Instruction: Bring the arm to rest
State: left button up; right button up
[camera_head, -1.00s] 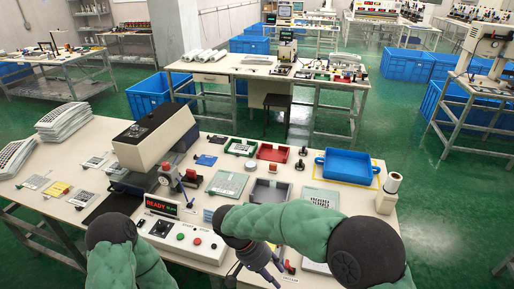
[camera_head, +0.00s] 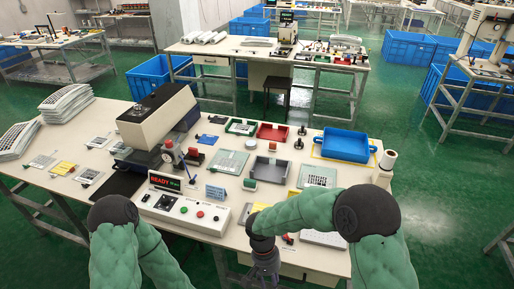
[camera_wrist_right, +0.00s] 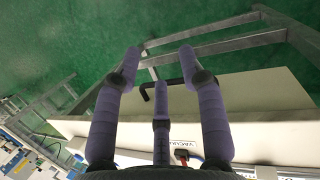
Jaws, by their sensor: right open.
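My right arm (camera_head: 300,212), in a green sleeve, reaches in from the right of the head view and bends down at the bench's front edge. Its gripper (camera_head: 266,268) is small and low in that view. In the right wrist view the gripper (camera_wrist_right: 160,62) has its purple fingers spread open with nothing between them. The green floor and bench frame show beyond the fingertips. My left arm (camera_head: 128,250) shows at the lower left of the head view; its gripper is out of the picture.
The bench (camera_head: 100,140) holds a control box (camera_head: 185,213), a READY display (camera_head: 165,181), a press (camera_head: 158,120), a blue tray (camera_head: 345,146), a red tray (camera_head: 272,132) and a white roll (camera_head: 385,165). In the wrist view a bench leg frame (camera_wrist_right: 215,45) is close beyond the fingers.

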jog(key=s+d+f+t+y, duration=0.1)
jog(key=s+d+f+y, duration=0.1)
jog(key=f, duration=0.6)
jog(key=s+d+f+m+t+y, duration=0.1)
jog(key=s+d+f+t+y, duration=0.1)
jog(key=s+f, duration=0.5)
jog(key=shift+s+d+f+t+y, duration=0.15)
jog(key=shift+d+f+t+y, duration=0.15)
jog(key=shift+d+f+y, duration=0.6)
